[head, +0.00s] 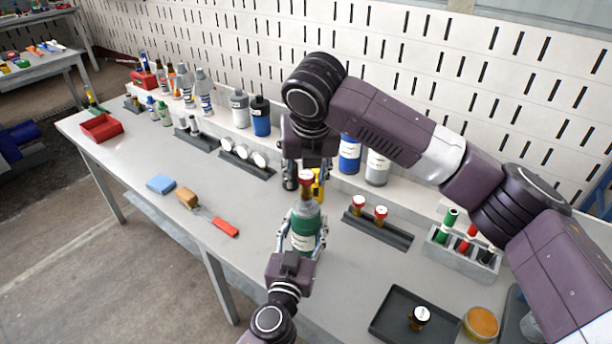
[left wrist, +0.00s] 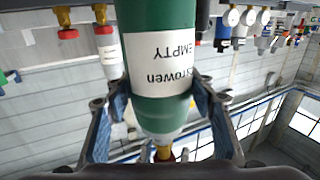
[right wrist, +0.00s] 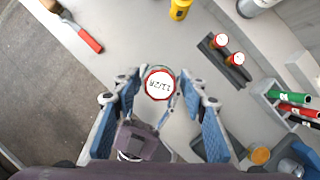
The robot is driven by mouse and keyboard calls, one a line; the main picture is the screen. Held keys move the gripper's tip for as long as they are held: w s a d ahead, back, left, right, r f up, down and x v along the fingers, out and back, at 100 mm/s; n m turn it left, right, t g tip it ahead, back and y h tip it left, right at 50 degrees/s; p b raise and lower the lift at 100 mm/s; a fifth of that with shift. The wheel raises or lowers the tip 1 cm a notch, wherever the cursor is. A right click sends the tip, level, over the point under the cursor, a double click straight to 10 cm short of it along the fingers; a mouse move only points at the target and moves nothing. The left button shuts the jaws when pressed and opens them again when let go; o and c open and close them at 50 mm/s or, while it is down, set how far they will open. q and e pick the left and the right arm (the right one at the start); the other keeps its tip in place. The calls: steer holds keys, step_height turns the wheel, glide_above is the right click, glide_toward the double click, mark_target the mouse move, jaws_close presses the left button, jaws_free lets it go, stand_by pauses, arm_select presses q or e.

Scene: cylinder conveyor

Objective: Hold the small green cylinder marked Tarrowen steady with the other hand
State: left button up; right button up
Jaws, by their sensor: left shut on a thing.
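The small green cylinder (head: 306,213) has a white label that reads Tarrowen and EMPTY in the left wrist view (left wrist: 160,113). It stands about upright, with a red-rimmed white cap (head: 306,175) on a brass neck at its top. My left gripper (head: 303,232) is shut on its body from the front, one finger on each side. My right gripper (head: 306,178) points down from above, its fingers apart. In the right wrist view the cap (right wrist: 160,85) shows between and beyond the open fingers. Whether they touch the cylinder I cannot tell.
A dark rack with two red-capped brass fittings (head: 380,212) is right of the cylinder. Beyond it is a grey rack of coloured tubes (head: 466,258). A black tray (head: 390,312) lies front right. A red-handled brush (head: 222,226) lies left. A yellow item (head: 318,190) stands close behind.

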steer(key=n+y, duration=0.1)
steer(key=n, duration=0.3)
steer(key=shift+n+y, duration=0.4)
steer(key=shift+f+g, duration=0.15)
steer(key=shift+g, duration=0.15)
steer(key=shift+f, duration=1.1)
jaws_close()
steer(key=shift+a+m+h, duration=0.15)
steer(key=shift+m+h, duration=0.15)
steer(key=shift+m, duration=0.5)
steer(key=m+h, duration=0.1)
steer(key=m, duration=0.3)
steer(key=shift+h, duration=0.3)
